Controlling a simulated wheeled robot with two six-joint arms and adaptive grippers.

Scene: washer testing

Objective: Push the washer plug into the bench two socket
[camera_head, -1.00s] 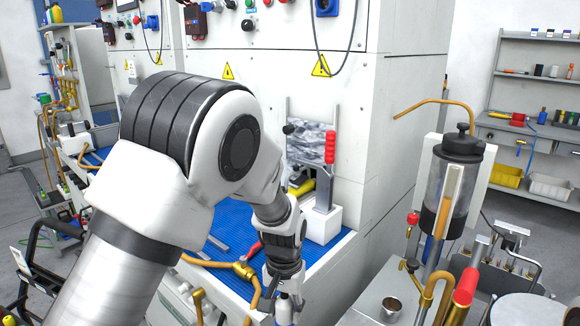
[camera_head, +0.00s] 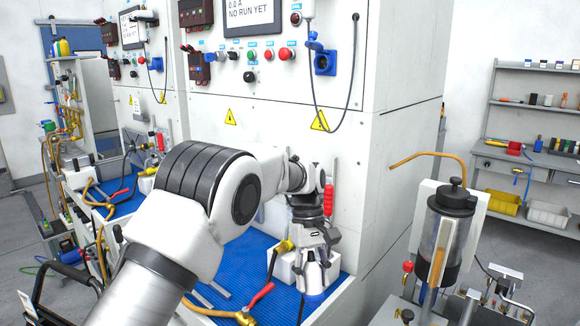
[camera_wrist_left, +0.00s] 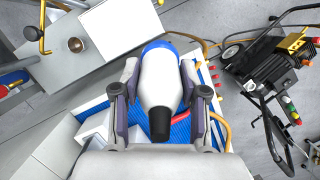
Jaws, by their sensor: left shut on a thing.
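My left gripper (camera_head: 314,274) is shut on the washer plug, a white body with a blue collar (camera_head: 314,297) at its lower end. In the left wrist view the plug's white body (camera_wrist_left: 158,75) lies between the fingers, blue collar at the top, black cable end at the bottom. The gripper points down over the blue bench mat, in front of the machine, apart from any socket. A blue socket (camera_head: 325,63) is on the white panel, high above the gripper. My right gripper is not in view.
A red-handled clamp (camera_head: 328,200) stands behind the gripper. A brass valve and hose (camera_head: 243,316) lie at the blue mat's (camera_head: 250,255) front. A clear cylinder (camera_head: 449,235) stands on the right.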

